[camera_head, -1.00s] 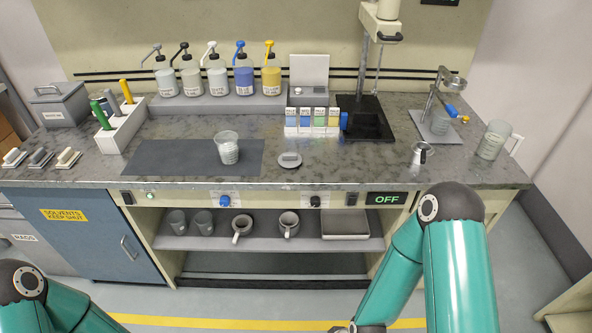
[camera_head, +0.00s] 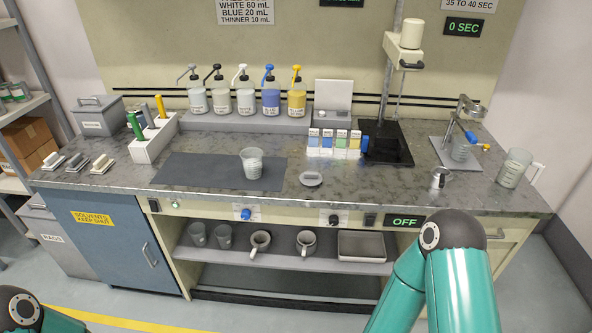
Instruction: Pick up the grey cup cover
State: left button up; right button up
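The grey cup cover (camera_head: 311,179) is a small round lid with a raised grip. It lies flat on the dark stone counter, to the right of the dark mat (camera_head: 200,172). A clear graduated cup (camera_head: 252,163) stands upright and uncovered on the mat, to the left of the cover. My left and right grippers are both out of view. Only my teal arm links show, at the lower left and lower right, and both are well away from the cover.
A colour-card rack (camera_head: 335,143) stands behind the cover, beside a black-based mixer stand (camera_head: 385,145). Pump bottles (camera_head: 245,98) line the back shelf. A small metal cup (camera_head: 440,177) and a clear jug (camera_head: 514,168) stand to the right. The counter around the cover is clear.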

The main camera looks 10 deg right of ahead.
aim_at(309, 179)
jog(key=u, duration=0.15)
jog(key=i, duration=1.4)
jog(key=z, duration=0.3)
